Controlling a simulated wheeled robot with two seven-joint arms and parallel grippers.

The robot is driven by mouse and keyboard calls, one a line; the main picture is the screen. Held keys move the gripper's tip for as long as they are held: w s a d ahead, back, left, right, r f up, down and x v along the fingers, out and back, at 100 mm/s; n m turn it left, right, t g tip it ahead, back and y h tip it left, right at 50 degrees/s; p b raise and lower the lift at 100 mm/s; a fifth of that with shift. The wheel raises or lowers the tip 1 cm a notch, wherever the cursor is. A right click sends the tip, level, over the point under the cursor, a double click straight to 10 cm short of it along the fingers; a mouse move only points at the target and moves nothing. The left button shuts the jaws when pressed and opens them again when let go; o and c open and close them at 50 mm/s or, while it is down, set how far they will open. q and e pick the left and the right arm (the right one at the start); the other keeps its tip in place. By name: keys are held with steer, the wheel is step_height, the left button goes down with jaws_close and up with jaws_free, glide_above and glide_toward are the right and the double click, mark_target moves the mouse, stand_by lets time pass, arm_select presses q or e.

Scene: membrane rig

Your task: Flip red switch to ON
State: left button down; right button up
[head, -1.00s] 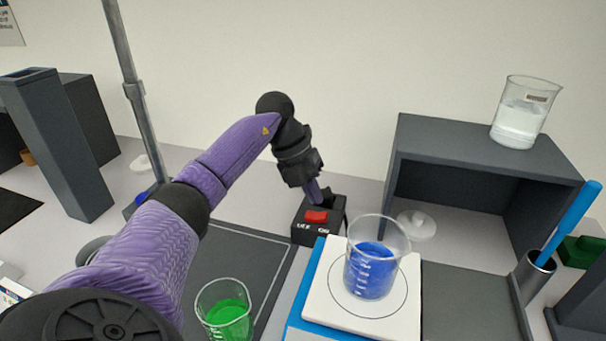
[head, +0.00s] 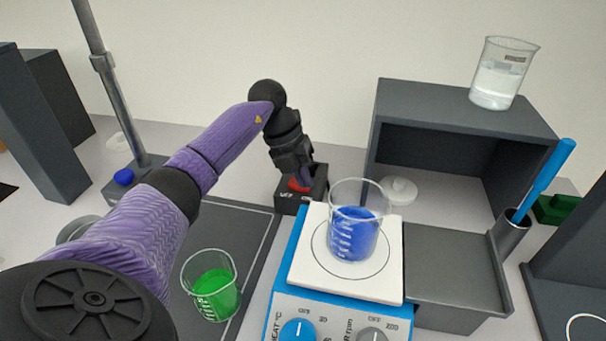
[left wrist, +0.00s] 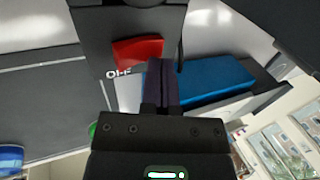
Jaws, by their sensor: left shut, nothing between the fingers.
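The red switch (head: 297,186) sits on a small black box (head: 288,204) behind the stirrer, with white lettering on its front edge. It also shows in the left wrist view (left wrist: 138,52), with OFF readable beside it. My left gripper (head: 304,183) points down at the box, and its shut, empty fingers partly cover the switch in the head view. In the left wrist view the fingertips (left wrist: 161,68) are just right of the red rocker, over where the other label would be. I cannot tell whether they touch it or which way it tilts. My right gripper is not in view.
A blue-and-white hotplate stirrer (head: 300,262) holding a beaker of blue liquid (head: 354,236) stands close to the switch box. A green-filled beaker (head: 214,290) is on the dark mat. A grey shelf (head: 460,121) with a clear beaker (head: 499,78) stands at right.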

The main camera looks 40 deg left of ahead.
mark_target(294, 185)
arm_select(q)
steer(key=shift+a, duration=0.15)
steer(key=shift+s+a+r, duration=0.2)
steer(key=shift+s+a, duration=0.15)
steer(key=shift+a, duration=0.2)
step_height(294, 185, up, 5)
steer(key=p, duration=0.5)
steer(key=shift+s+a+r, duration=0.1)
steer(key=shift+s+a, duration=0.05)
step_height(294, 185, up, 9)
steer(key=p, duration=0.1)
steer(key=shift+p, duration=0.3)
